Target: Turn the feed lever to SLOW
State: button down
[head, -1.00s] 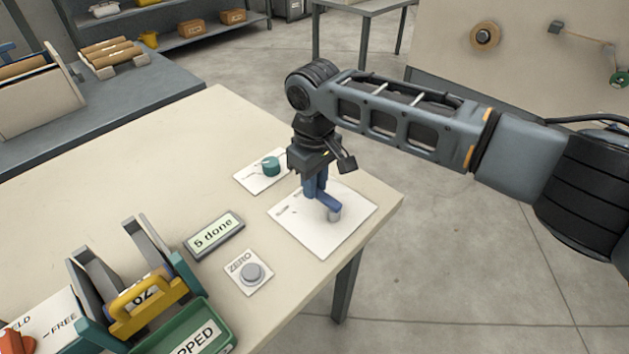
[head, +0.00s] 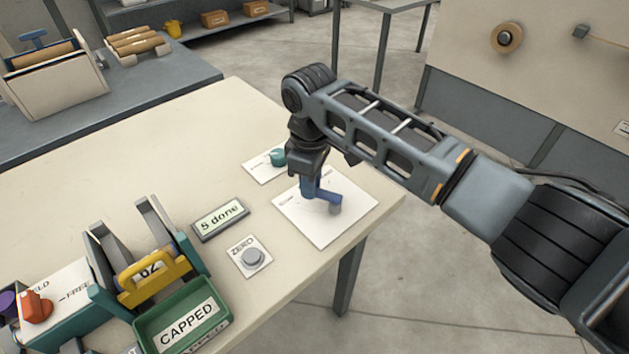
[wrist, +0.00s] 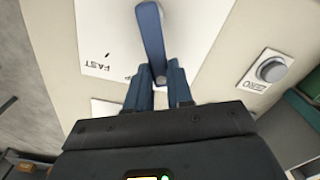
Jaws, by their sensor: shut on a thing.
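The feed lever (head: 326,196) is a blue bar on a grey round pivot, mounted on a white plate (head: 333,230) near the table's right corner. My gripper (head: 309,191) points down at the lever's free end. The wrist view shows the lever (wrist: 151,38) running between the two blue fingers (wrist: 160,88), which are shut on it. FAST is printed on the plate (wrist: 115,30) to the left of the lever in the wrist view. The lever points between FAST's tick and the faint lettering on the plate's left side in the head view. The fingers hide part of the lettering.
A teal knob (head: 278,157) on a small plate stands just behind my gripper. The table's middle is clear.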

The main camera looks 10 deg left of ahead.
jog(key=shift+s+a+n, duration=0.1)
jog(key=shift+s+n, duration=0.3)
jog(key=shift+n, duration=0.5)
jog(key=c, duration=1)
grip_release()
jog(key=shift+r, duration=3.85)
jog(key=shift+s, duration=0.15)
